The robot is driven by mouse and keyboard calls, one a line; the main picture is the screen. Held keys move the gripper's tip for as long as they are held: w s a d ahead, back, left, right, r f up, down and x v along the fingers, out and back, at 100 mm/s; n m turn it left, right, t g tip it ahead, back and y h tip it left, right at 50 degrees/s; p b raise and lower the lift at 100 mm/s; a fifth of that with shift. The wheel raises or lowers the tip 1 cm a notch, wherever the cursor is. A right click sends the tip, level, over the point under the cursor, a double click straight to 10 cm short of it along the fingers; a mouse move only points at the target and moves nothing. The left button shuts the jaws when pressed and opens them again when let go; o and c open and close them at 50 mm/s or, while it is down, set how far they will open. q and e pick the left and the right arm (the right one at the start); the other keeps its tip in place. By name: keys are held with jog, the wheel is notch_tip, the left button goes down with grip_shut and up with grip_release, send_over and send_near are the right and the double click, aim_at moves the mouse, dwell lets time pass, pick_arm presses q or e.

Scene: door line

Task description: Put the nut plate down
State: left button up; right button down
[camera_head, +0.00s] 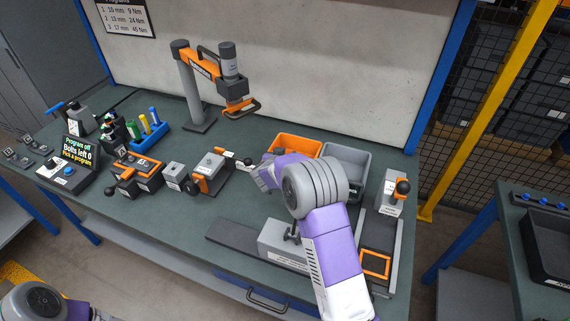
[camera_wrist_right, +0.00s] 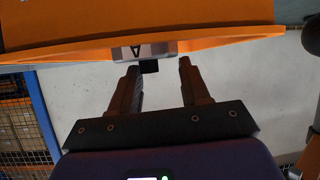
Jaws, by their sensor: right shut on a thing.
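My right gripper (camera_wrist_right: 160,68) has its two dark fingers on either side of a small grey metal piece with a black mark, the nut plate (camera_wrist_right: 138,51). Only part of the plate shows, with a dark block at its lower edge. In the head view the gripper is mostly hidden behind my right wrist, over the bench near the orange bin (camera_head: 298,143). The plate cannot be made out there. My left arm shows only at the bottom left corner, and its gripper is out of view.
An orange surface (camera_wrist_right: 200,28) fills the top of the wrist view, close to the fingertips. A grey bin (camera_head: 346,163) stands right of the orange bin. Clamp fixtures (camera_head: 210,170) and a tool stand (camera_head: 190,95) are at left. An orange frame (camera_head: 375,264) lies at front right.

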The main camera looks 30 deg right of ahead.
notch_tip(320, 180, down, 3)
jog(key=shift+w+r+b, duration=0.1)
jog(key=shift+r+b, duration=0.1)
jog(key=shift+b, duration=0.15)
jog(key=shift+r, duration=0.15)
jog(key=shift+f, duration=0.65)
jog(key=c, duration=0.5)
grip_release()
jog(key=shift+a+r, duration=0.1)
jog(key=shift+r, duration=0.15)
jog(key=shift+r+p+v, duration=0.15)
jog(key=shift+p+v, duration=0.6)
jog(key=shift+v, duration=2.3)
jog(key=shift+r+p+v, duration=0.1)
jog(key=shift+p+v, duration=0.6)
jog(key=shift+v, duration=2.4)
